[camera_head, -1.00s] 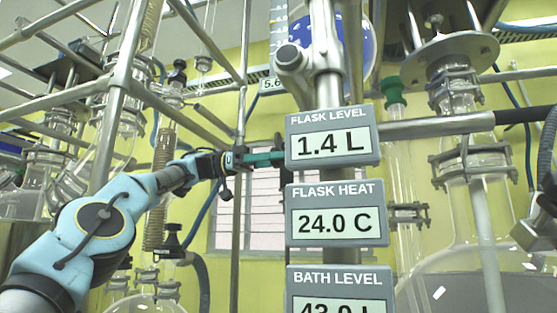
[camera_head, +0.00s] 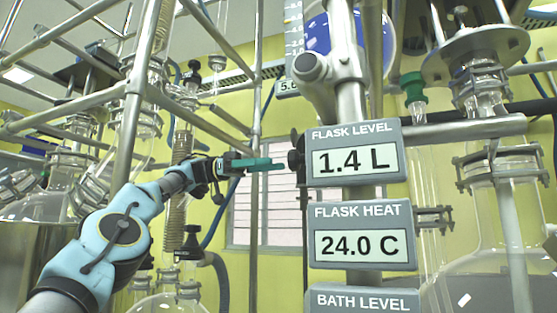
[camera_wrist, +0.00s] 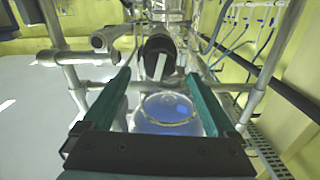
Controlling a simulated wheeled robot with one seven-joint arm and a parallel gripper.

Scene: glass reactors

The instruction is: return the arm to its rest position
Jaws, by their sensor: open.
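My gripper (camera_head: 272,165) with green fingers is at the end of my light-blue arm, left of the display panels. In the wrist view my gripper (camera_wrist: 158,75) shows its two green fingers spread wide with nothing held between them. A black round knob (camera_head: 296,155) is just beyond the fingertips, at the left edge of the flask level display. In the wrist view a black knob (camera_wrist: 158,50) with a pale bar on its face lies ahead, between the finger lines. I cannot tell the exact gap from the fingertips to the knob.
The flask level display (camera_head: 356,162) reads 1.4 L and the flask heat display (camera_head: 361,245) reads 24.0 C. Metal frame pipes (camera_head: 137,95) stand close behind my arm. Glass vessels (camera_head: 500,200) stand at right. A round glass vessel with blue (camera_wrist: 167,112) appears below the knob.

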